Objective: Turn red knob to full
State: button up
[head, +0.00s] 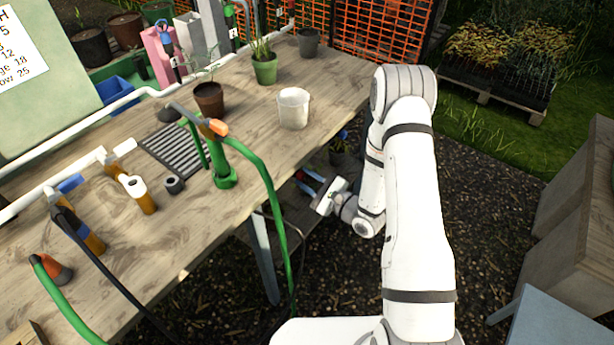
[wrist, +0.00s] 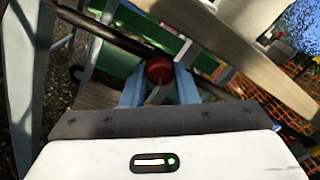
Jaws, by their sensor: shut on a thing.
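A red round knob (wrist: 159,71) sits between the two blue fingertips of my gripper (wrist: 159,82) in the wrist view. My gripper is shut on it, and the fingers cover part of its sides. In the head view my gripper (head: 304,184) reaches in under the right edge of the workbench. The knob is too small and too covered there to make out clearly. I cannot tell its turned angle, and no mark on it is readable.
The wooden workbench (head: 300,150) is above and left of my gripper. A dark pipe (wrist: 115,33) runs close behind the knob. A bench leg (head: 263,258) stands nearby, and a green hose (head: 279,215) hangs over the edge. Another red object (wrist: 280,49) is at the right.

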jog(key=m+p, duration=0.1)
jog(key=m, duration=0.4)
jog(key=shift+w+r+p, duration=0.1)
jog(key=shift+p, duration=0.3)
jog(key=shift+m, duration=0.3)
jog(key=o, duration=1)
jog(key=b+v, duration=0.1)
jog(key=v, duration=0.7)
jog(key=shift+w, duration=0.1)
